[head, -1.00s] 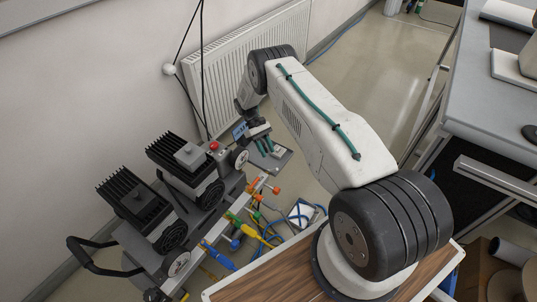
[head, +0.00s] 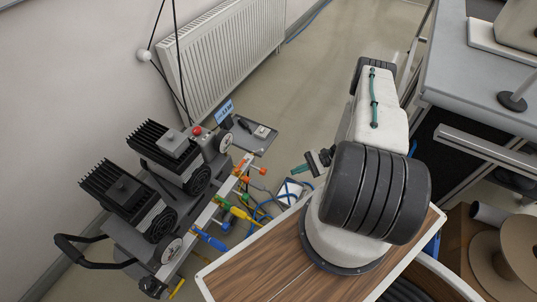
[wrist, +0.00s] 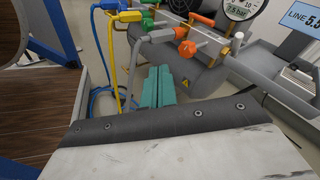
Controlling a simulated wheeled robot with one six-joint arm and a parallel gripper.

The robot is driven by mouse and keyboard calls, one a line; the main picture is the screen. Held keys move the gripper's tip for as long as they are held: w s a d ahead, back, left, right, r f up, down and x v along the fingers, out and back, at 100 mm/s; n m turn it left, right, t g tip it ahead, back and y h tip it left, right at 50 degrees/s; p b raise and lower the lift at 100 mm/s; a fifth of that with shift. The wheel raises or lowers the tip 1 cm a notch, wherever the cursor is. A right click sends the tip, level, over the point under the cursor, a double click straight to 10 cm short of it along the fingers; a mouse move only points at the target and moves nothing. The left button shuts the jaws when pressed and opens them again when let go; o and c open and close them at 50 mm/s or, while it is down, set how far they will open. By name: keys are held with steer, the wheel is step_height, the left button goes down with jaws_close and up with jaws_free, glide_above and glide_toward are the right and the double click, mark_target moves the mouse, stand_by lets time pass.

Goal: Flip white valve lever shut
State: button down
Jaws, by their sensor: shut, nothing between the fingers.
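In the wrist view a pale grey-white lever (wrist: 153,38) sits on the valve manifold among coloured handles, left of an orange knob. It slants down to the left; whether it is open or shut I cannot tell. It is too small to pick out in the head view. My gripper's green fingers (wrist: 158,86) are together and empty, below and apart from the lever in the wrist view. In the head view my gripper (head: 302,169) hangs in front of the column, to the right of the manifold (head: 207,215).
Blue (wrist: 128,15) and yellow (wrist: 108,5) handles with hoses lie left of the lever. Orange handles (wrist: 188,48) and a pressure gauge (wrist: 238,8) are at right. The compressor (head: 165,185) stands behind the manifold. A grey tray (head: 252,135) is beyond. A workbench (head: 480,90) is at right.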

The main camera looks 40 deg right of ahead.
steer(key=m+t+h, duration=0.1)
steer(key=m+t, duration=0.3)
steer(key=m+t+h, duration=0.5)
steer(key=m, duration=0.1)
glide_toward(258, 152)
steer(key=w+f, duration=0.1)
steer(key=f, duration=0.1)
steer(key=w+f, duration=0.1)
steer(key=f, duration=0.1)
steer(key=shift+w+a, duration=0.35)
steer(key=shift+w+a+r, duration=0.45)
steer(key=shift+r, duration=0.15)
steer(key=shift+w+a+r, duration=0.45)
steer(key=shift+w+r, duration=0.05)
steer(key=shift+r, duration=0.15)
steer(key=shift+d, duration=0.1)
